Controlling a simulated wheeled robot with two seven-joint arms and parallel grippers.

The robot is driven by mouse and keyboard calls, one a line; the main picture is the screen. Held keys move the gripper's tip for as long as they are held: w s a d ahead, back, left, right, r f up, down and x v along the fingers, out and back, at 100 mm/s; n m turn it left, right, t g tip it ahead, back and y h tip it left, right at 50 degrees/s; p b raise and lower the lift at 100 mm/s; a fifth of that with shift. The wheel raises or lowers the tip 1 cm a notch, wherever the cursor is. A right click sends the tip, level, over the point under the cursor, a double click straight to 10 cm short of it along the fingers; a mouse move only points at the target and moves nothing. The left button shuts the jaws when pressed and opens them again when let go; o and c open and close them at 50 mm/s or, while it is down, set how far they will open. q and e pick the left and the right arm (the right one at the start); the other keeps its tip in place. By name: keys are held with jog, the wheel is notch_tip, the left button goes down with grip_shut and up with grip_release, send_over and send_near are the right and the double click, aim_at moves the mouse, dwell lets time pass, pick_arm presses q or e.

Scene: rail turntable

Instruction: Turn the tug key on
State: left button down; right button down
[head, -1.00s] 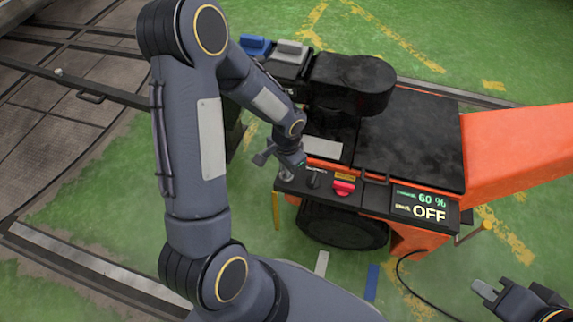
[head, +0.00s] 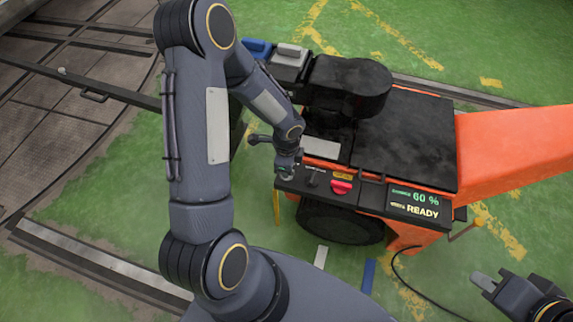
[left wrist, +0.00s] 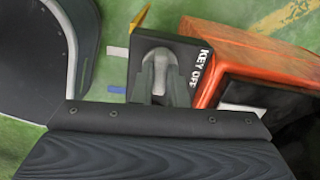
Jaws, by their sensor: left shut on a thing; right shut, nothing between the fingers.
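The tug (head: 410,135) is orange and black, with a control panel (head: 375,199) along its near edge. The panel's display (head: 414,204) reads 60 % and READY. My left gripper (head: 287,173) is at the panel's left end and hides the key from the head. In the left wrist view, the grey key (left wrist: 158,62) sits between the fingers of my left gripper (left wrist: 160,85), which is shut on it. Beside it is white lettering, KEY OFF (left wrist: 200,66). My right gripper (head: 480,281) is shut and empty at the lower right, away from the panel.
A red knob (head: 341,187) and a small black switch (head: 312,179) stand on the panel right of the key. A black cable (head: 398,268) runs down from the tug. Rails and plating lie at the left.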

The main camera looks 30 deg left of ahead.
pick_arm(q)
jog(key=shift+m, duration=0.7)
jog(key=c, duration=1.4)
grip_release()
jog(key=shift+c, duration=0.2)
notch_tip(320, 180, up, 7)
jog(key=p, duration=0.3)
jog(key=shift+r, duration=0.4)
